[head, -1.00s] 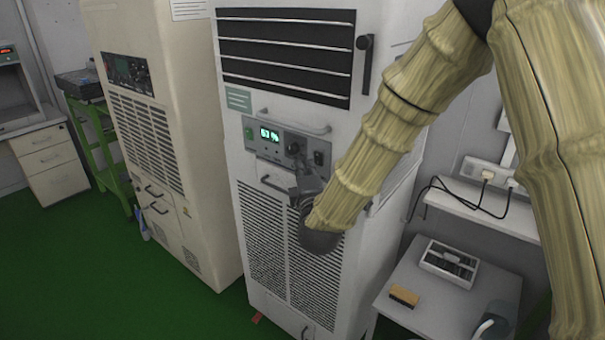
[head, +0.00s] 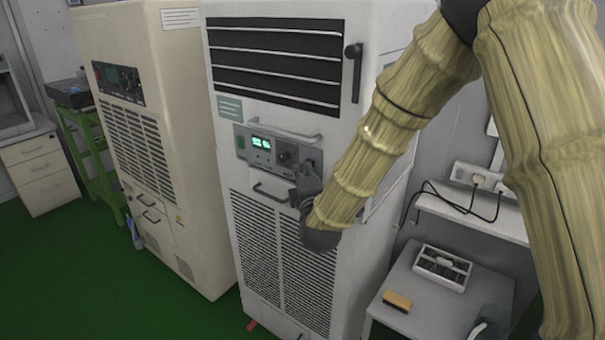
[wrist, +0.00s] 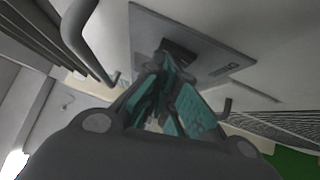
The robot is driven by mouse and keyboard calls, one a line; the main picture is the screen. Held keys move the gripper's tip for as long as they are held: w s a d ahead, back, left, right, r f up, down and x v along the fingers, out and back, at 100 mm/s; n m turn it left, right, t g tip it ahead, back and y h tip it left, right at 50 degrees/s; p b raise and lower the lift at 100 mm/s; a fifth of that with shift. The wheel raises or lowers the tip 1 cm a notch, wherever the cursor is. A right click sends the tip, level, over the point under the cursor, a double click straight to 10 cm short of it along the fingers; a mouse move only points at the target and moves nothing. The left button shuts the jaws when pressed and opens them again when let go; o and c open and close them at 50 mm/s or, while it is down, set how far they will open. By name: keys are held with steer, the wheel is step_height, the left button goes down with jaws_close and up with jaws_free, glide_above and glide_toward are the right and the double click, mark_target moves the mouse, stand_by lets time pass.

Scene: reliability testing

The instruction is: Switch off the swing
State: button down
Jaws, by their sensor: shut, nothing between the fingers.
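The white cabinet (head: 223,160) has a grey control panel (head: 243,148) with a lit green display (head: 262,142) and a dark knob (head: 284,157). No label naming the swing is readable.
A bar handle (head: 285,132) runs above the panel and also shows in the wrist view (wrist: 82,40). A lower handle (head: 268,194) is left of my gripper. A beige cabinet (head: 190,110) stands left. A small table (head: 420,318) and a shelf (head: 470,218) are right.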

stand_by(0.3)
steer(key=s+r+b, duration=0.1)
steer(key=s+b, duration=0.1)
steer(key=s, duration=1.1)
steer(key=shift+a+r+b, duration=0.25)
steer(key=shift+a+b, duration=0.05)
steer(key=shift+a, duration=0.1)
